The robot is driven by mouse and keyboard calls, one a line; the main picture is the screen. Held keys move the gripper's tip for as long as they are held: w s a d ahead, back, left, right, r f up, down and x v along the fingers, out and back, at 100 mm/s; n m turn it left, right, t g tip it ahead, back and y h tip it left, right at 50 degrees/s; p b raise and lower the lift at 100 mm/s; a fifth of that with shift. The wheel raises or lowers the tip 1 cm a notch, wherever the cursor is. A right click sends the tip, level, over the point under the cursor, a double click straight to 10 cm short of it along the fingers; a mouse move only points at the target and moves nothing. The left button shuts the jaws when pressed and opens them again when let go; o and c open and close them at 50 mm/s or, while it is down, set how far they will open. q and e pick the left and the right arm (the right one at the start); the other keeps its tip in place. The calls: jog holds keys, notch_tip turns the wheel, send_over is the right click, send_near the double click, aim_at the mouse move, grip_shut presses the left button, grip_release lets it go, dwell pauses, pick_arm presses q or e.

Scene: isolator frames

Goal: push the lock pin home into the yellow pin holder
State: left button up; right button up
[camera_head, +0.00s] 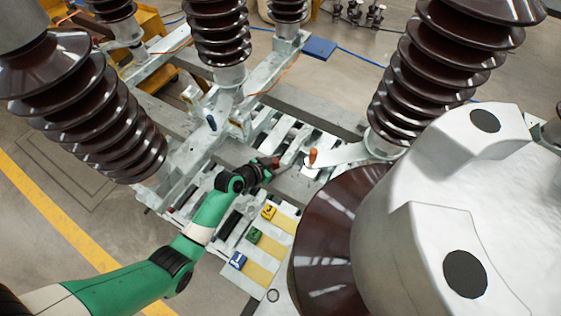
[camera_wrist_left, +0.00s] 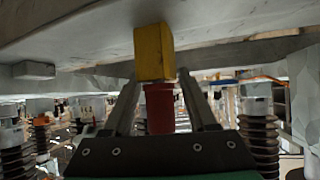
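In the left wrist view the yellow pin holder (camera_wrist_left: 154,52) hangs below a pale grey beam at top centre. The red lock pin (camera_wrist_left: 160,108) stands upright directly under it, its upper end at the holder's lower face. How far the pin reaches into the holder is hidden. My right gripper is not in view.
The pale beam (camera_wrist_left: 80,40) lies close above my left gripper. Brown ribbed insulators (camera_head: 220,35) stand around the frame. A lever with an orange grip (camera_head: 312,156) is just right of the gripper. Numbered blue, green and yellow tags (camera_head: 254,236) lie in front.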

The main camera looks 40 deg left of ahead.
pick_arm(q)
jog(key=shift+o, duration=0.5)
jog(key=shift+s+r, duration=0.25)
jog(key=p+v, duration=0.5)
jog(key=v, duration=0.6)
